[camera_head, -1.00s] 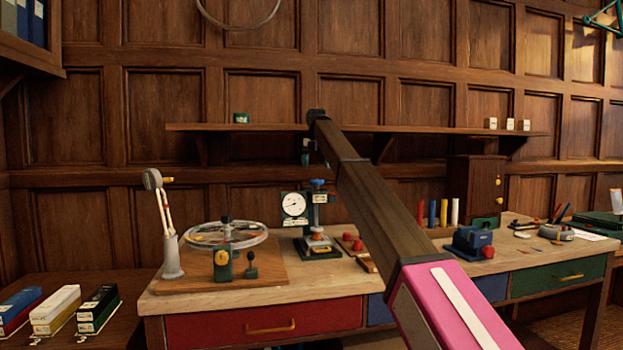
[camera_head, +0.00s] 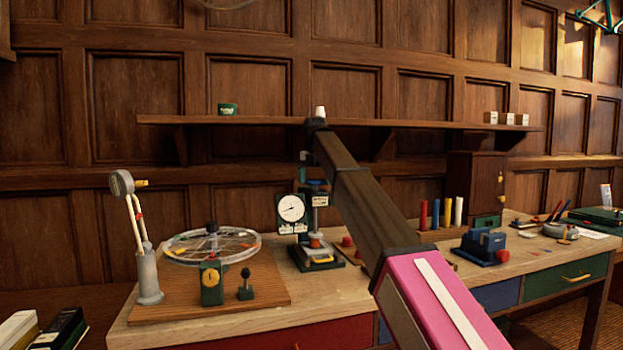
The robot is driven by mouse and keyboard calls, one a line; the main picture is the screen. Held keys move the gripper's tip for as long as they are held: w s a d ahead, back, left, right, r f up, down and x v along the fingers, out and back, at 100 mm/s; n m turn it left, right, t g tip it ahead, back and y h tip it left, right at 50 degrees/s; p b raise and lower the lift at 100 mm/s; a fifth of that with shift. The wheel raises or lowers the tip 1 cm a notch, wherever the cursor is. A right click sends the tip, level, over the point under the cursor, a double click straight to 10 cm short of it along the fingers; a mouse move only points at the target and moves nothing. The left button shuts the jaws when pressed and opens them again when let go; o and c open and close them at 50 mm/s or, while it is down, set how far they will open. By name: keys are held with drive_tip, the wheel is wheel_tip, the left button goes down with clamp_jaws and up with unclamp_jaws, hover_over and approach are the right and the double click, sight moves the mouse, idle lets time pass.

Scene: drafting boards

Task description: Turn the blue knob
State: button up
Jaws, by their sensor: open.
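The blue knob (camera_head: 317,184) tops a small dark green stand with a white round dial (camera_head: 291,207) on the wooden bench. My arm reaches up from the lower right and bends down behind its elbow. My gripper (camera_head: 306,175) shows small, just above and slightly left of the knob, partly hidden by my arm. It is open and holds nothing that I can see. Whether its fingers touch the knob or stand around it is too small to tell.
A spoked wheel (camera_head: 212,246) on a wooden board and a grey post (camera_head: 149,277) stand left of the stand. A blue block device (camera_head: 479,246) and several coloured cylinders are right. A shelf (camera_head: 250,120) runs along the wall above.

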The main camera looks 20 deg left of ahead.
drive_tip(key=c, duration=0.9)
drive_tip(key=shift+c, duration=0.2)
drive_tip(key=m, duration=0.4)
drive_tip(key=shift+m, duration=0.4)
drive_tip(key=m, duration=0.5)
drive_tip(key=shift+a, duration=0.1)
drive_tip(key=m, duration=0.5)
drive_tip(key=shift+w+m, duration=0.1)
drive_tip(key=shift+m, duration=0.3)
drive_tip(key=shift+w+m, duration=0.1)
drive_tip(key=shift+m, duration=2.2)
